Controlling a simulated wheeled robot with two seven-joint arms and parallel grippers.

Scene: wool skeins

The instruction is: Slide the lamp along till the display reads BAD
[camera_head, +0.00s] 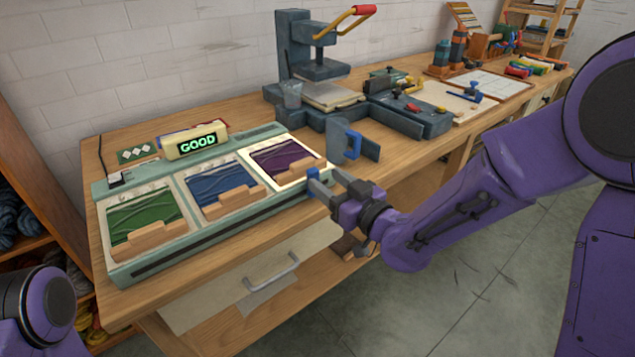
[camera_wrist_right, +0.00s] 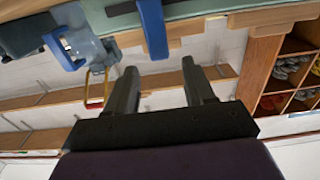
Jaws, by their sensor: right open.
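The cream display box (camera_head: 196,141) stands at the back of a pale green sample station (camera_head: 217,238) and reads GOOD in green letters. I cannot tell for sure which part is the lamp. A small blue tab (camera_head: 312,174) sits at the station's right front end; a blue bar (camera_wrist_right: 153,28) in the right wrist view looks like it. My right gripper (camera_head: 322,184) is open at that end, with fingers pointing toward the tab. In the right wrist view its fingers (camera_wrist_right: 163,85) are apart and empty, with the bar beyond the gap. My left gripper is out of view.
Green (camera_head: 143,218), blue (camera_head: 217,186) and purple (camera_head: 285,158) cloth samples lie in the station's bays. A blue-handled tool (camera_head: 352,145) stands close right of the station. A press (camera_head: 305,62) is behind. A drawer (camera_head: 250,278) is below the bench edge.

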